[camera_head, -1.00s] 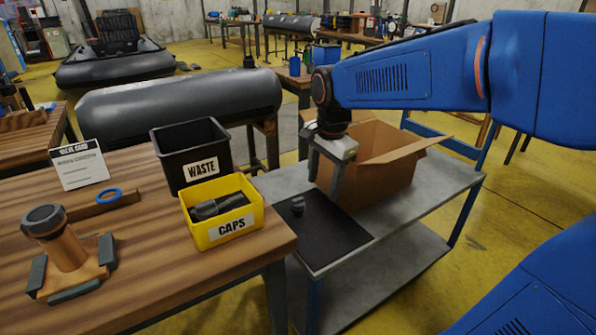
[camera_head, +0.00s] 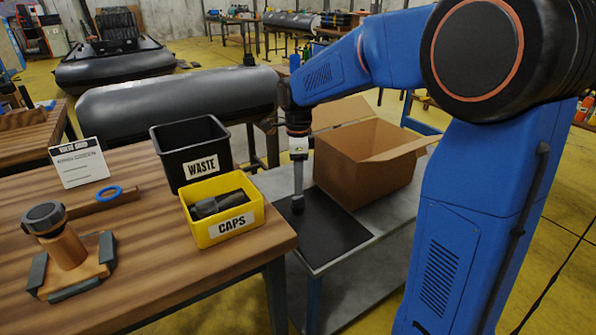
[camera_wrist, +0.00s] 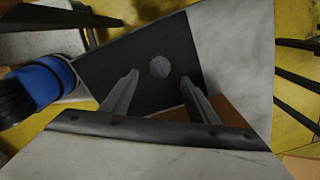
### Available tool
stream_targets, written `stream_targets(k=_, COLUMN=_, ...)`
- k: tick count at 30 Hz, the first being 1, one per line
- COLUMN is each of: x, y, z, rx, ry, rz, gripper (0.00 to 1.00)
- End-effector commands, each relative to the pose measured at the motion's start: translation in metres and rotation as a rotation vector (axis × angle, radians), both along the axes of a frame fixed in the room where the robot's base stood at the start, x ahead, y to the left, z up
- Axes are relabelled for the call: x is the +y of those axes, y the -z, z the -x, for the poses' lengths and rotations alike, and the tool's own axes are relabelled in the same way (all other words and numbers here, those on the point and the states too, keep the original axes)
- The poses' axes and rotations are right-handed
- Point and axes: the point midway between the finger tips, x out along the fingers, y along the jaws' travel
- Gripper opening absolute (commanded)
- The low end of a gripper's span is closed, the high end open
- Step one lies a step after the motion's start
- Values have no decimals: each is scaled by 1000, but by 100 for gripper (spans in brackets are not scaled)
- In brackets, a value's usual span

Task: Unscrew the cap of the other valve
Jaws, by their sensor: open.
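A valve (camera_head: 64,244) with a dark grey cap (camera_head: 43,216) on a copper-coloured body stands upright in a clamp fixture on the wooden table at left. A small dark grey piece (camera_head: 297,204) with a round top stands on the black mat of the metal cart. I cannot tell whether it is a valve or a loose cap. It also shows as a grey disc in the wrist view (camera_wrist: 160,67). My gripper (camera_head: 298,193) points down just over this piece. In the wrist view my gripper (camera_wrist: 157,84) is open and empty, with the piece beyond the fingertips.
A yellow CAPS bin (camera_head: 216,238) holds dark pieces. A black WASTE bin (camera_head: 190,140) stands behind it. A card (camera_head: 80,163) and a blue ring (camera_head: 109,192) are on the table. An open cardboard box (camera_head: 365,170) stands beside the black mat (camera_head: 335,232).

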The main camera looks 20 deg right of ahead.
Motion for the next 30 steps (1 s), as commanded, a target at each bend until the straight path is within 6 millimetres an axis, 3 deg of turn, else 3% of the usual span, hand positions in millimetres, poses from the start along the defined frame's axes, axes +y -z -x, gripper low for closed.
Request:
stream_targets(k=15, x=0, y=58, z=0, rx=1, ry=-1, rz=0, gripper=54)
stream_targets(k=30, x=0, y=69, z=0, rx=-1, ry=-1, rz=0, gripper=54)
